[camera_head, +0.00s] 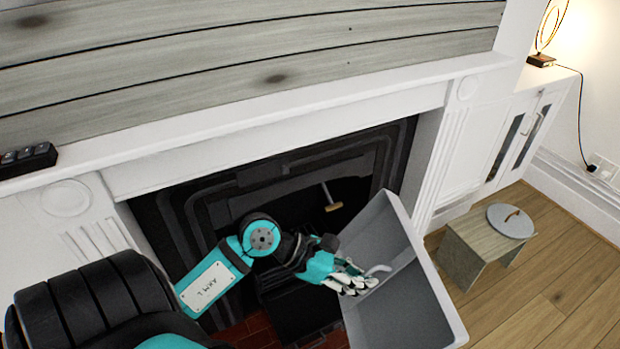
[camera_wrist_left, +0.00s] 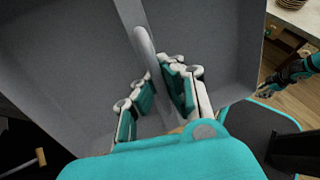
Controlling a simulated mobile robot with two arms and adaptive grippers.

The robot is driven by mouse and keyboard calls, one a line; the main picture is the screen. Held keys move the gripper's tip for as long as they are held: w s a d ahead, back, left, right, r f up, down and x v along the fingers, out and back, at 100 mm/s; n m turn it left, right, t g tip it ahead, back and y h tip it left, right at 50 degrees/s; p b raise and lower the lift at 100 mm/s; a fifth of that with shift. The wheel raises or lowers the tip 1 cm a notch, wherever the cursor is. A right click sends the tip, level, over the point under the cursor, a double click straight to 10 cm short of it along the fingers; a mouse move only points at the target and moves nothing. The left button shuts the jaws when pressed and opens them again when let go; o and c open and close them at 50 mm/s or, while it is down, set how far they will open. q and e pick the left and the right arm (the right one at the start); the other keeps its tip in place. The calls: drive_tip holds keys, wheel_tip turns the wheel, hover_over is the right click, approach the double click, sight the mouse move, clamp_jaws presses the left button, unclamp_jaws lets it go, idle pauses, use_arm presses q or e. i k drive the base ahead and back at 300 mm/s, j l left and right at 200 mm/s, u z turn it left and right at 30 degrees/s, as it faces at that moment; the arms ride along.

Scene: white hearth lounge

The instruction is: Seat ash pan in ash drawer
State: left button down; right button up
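The ash pan (camera_head: 402,300) is a grey, open metal tray with a curved handle. It is tilted steeply in front of the fireplace opening and fills much of the left wrist view (camera_wrist_left: 70,75). My left gripper (camera_head: 360,280) is at the pan's inner side, its fingers (camera_wrist_left: 162,95) on either side of the handle and closed on it. A dark box low in the hearth (camera_head: 290,300), seemingly the ash drawer, is partly hidden behind my left arm and the pan. My right gripper (camera_wrist_left: 285,78) shows small at the right edge of the left wrist view; its fingers are unclear.
A white fireplace surround (camera_head: 290,125) frames the dark opening. A wooden-gripped handle (camera_head: 333,207) hangs inside it. The wooden floor (camera_head: 560,290) at lower right is clear.

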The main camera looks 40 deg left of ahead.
sight(309, 301)
drive_tip(key=i+u, duration=0.1)
drive_tip(key=u, duration=0.4)
drive_tip(key=l+u, duration=0.15)
drive_tip(key=u, duration=0.3)
drive_tip(key=i+l+u, duration=0.15)
drive_tip(key=u, duration=0.35)
drive_tip(key=i+l+u, duration=0.2)
drive_tip(key=l+u, duration=0.15)
drive_tip(key=l, duration=0.5)
drive_tip(key=l+u, duration=0.3)
drive_tip(key=l, duration=0.5)
drive_tip(key=l+u, duration=0.35)
drive_tip(key=l, duration=0.55)
